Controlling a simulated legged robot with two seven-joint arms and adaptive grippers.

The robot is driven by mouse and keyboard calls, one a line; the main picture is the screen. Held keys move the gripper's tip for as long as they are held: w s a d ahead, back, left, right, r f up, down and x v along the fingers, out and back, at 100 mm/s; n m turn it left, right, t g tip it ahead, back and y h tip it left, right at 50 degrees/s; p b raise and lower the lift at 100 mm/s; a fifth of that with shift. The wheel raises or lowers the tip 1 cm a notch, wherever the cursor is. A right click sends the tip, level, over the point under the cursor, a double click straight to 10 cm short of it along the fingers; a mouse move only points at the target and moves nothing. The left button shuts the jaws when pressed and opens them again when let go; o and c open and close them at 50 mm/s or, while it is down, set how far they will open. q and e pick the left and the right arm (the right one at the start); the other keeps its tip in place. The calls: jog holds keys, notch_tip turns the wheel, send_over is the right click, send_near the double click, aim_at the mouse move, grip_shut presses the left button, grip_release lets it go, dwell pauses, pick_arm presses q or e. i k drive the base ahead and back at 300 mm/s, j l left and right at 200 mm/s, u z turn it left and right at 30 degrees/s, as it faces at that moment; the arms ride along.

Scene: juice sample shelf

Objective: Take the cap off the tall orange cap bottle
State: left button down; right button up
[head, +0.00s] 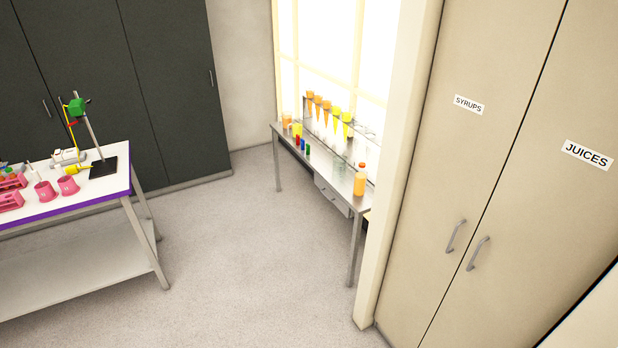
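A tall bottle (359,181) with orange contents and an orange cap (362,166) stands upright near the front end of the narrow metal side table (345,198) by the window. The cap is on the bottle. The bottle is far from me, small in the head view. Neither of my grippers shows in the head view.
A white lab table (110,186) with pink containers (68,185) and a stand (98,138) is at the left. Beige cabinets labelled SYRUPS and JUICES (500,130) fill the right. Cones of orange and yellow liquid (327,108) stand behind the bottle. The floor (250,260) between is clear.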

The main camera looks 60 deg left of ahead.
aim_at(360, 175)
jog(key=u, duration=1.5)
jog(key=i+j+u, duration=0.4)
jog(key=i, duration=0.25)
jog(key=i+u, duration=0.35)
jog(key=i, duration=0.25)
jog(key=i+j+z, duration=0.1)
jog(key=i, duration=0.4)
jog(key=i+j+z, duration=0.1)
jog(key=i, duration=0.4)
jog(key=i+j+z, duration=0.1)
jog(key=i, duration=0.4)
